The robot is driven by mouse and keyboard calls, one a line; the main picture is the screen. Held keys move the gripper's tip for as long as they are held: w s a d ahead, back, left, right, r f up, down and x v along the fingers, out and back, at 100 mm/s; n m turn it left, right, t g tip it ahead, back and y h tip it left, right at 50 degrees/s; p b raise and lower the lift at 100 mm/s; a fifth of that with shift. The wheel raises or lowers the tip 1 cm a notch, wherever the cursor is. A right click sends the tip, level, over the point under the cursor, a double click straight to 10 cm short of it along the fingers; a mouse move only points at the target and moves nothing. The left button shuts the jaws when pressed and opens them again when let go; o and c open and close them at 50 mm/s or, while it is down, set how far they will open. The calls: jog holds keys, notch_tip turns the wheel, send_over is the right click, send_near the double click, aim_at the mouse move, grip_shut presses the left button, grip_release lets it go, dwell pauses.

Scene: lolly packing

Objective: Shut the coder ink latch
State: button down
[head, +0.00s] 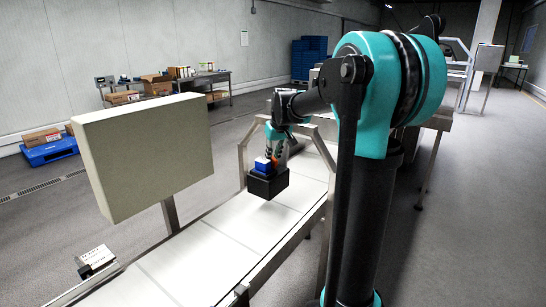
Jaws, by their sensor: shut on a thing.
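The coder is a black box (268,186) hanging over the white conveyor at the metal frame. A small blue part (263,163) sits on top of it, and this appears to be the ink latch. My gripper (270,157) points down at the blue part from behind and is shut on it. The fingertips are small here and partly hidden, so the exact grip and the latch's angle cannot be made out.
The white conveyor (205,262) runs from the lower left to beyond the coder. A large beige panel (145,152) stands on a post at the left. A metal frame (243,165) arches over the belt. A workbench (213,79) with boxes stands by the back wall. The floor at the right is clear.

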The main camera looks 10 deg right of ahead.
jog(key=m+h, duration=0.1)
jog(key=m, duration=0.1)
jog(key=m+h, duration=0.1)
jog(key=m, duration=0.2)
jog(key=shift+a+m, duration=0.2)
jog(key=shift+m, duration=0.1)
jog(key=m+h, duration=0.1)
jog(key=m, duration=0.2)
jog(key=m+g+h, duration=0.1)
jog(key=m, duration=0.2)
jog(key=shift+w+a, duration=0.1)
dwell(0.3)
jog(key=c, duration=1.8)
grip_release()
jog(key=shift+o, duration=0.2)
jog(key=v, duration=1.2)
jog(key=shift+a, duration=0.1)
